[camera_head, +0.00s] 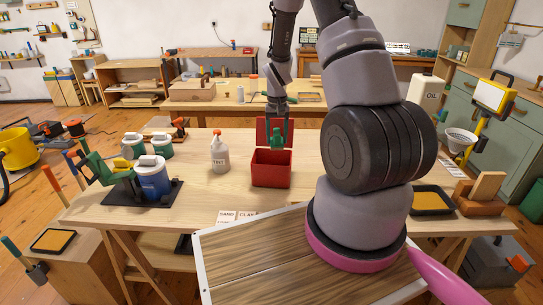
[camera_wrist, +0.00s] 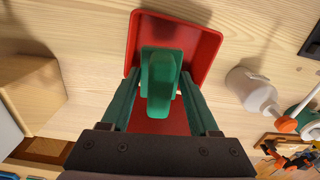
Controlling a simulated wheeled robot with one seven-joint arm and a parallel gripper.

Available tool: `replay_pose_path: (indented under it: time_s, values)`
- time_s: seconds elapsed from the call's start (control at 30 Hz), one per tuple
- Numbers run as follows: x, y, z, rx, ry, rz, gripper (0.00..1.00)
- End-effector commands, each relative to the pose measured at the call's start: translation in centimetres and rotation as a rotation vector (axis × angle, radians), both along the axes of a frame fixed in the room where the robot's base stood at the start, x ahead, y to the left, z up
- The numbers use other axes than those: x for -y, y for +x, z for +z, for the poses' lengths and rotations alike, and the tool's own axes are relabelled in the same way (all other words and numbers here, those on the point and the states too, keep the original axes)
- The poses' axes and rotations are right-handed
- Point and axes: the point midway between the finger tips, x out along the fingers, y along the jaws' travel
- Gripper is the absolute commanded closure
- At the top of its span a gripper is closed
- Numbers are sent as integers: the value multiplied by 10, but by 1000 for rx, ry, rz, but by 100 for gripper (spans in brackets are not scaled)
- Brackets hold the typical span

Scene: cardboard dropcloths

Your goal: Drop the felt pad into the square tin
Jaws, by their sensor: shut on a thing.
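The square tin (camera_head: 271,178) is a red open-topped box on the wooden workbench, with a red upright panel (camera_head: 262,128) at its back edge, apparently a lid. My gripper (camera_head: 278,122) is above the back part of the tin. Its dark green fingers are shut on a brighter green piece, which looks like the felt pad (camera_head: 278,139). In the wrist view, the pad (camera_wrist: 160,72) sits between the fingers of my gripper (camera_wrist: 158,92), overlapping the red tin (camera_wrist: 202,55). The pad hides part of the tin's inside. The gap between pad and tin is hard to judge.
A white spray bottle (camera_head: 219,155) stands left of the tin. A blue-and-white can (camera_head: 152,178) and a green tool (camera_head: 97,168) are farther left on a dark mat. The bench around the tin's front is mostly clear. My arm hides much of the right side.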

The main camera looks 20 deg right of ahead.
Motion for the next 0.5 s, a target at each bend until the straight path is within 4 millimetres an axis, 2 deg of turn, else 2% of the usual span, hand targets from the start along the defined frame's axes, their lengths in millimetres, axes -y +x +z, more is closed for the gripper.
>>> replay_pose_path:
  time_s: [0.2,0.5]
  values:
    - [0,0,-18,0,0,1,100]
    - [0,0,-21,1,0,1,100]
